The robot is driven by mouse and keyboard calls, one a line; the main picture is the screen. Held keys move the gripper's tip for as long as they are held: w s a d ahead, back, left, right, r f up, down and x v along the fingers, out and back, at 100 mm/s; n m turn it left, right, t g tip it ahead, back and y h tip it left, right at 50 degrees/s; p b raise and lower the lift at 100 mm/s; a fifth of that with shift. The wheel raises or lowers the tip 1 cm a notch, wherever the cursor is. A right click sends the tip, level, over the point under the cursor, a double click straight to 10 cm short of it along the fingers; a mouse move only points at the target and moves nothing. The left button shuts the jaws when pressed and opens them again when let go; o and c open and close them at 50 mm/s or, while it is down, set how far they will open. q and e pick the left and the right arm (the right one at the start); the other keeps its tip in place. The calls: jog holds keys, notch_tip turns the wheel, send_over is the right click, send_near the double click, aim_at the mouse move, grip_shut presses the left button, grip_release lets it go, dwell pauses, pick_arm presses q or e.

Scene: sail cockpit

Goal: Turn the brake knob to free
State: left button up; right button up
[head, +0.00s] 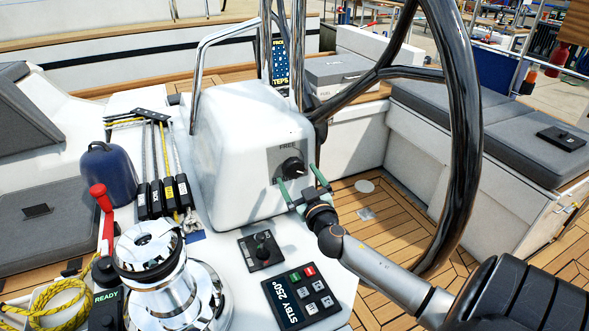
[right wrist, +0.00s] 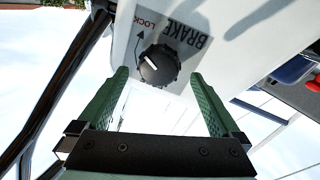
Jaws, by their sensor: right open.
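The brake knob (head: 292,167) is a black ribbed knob on a grey label plate on the side of the white pedestal (head: 240,130). The word FREE shows above it in the head view. In the right wrist view the knob (right wrist: 158,65) has a white pointer line, and the plate (right wrist: 190,38) reads BRAKE and LOCK, with a curved arrow. My right gripper (head: 302,184) is open, its green fingers just below the knob in the head view. In the right wrist view the fingertips of the gripper (right wrist: 160,75) lie on either side of the knob, apart from it. My left gripper is out of view.
The black steering wheel (head: 468,120) rises right of the pedestal, close to my right arm. A chrome winch (head: 160,265), a red-handled lever (head: 102,200), a small switch panel (head: 261,250) and a keypad (head: 302,298) sit on the white console. Wooden deck (head: 350,205) lies beyond.

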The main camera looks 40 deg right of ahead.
aim_at(295, 171)
jog(key=shift+x, duration=1.75)
jog(key=c, duration=1.4)
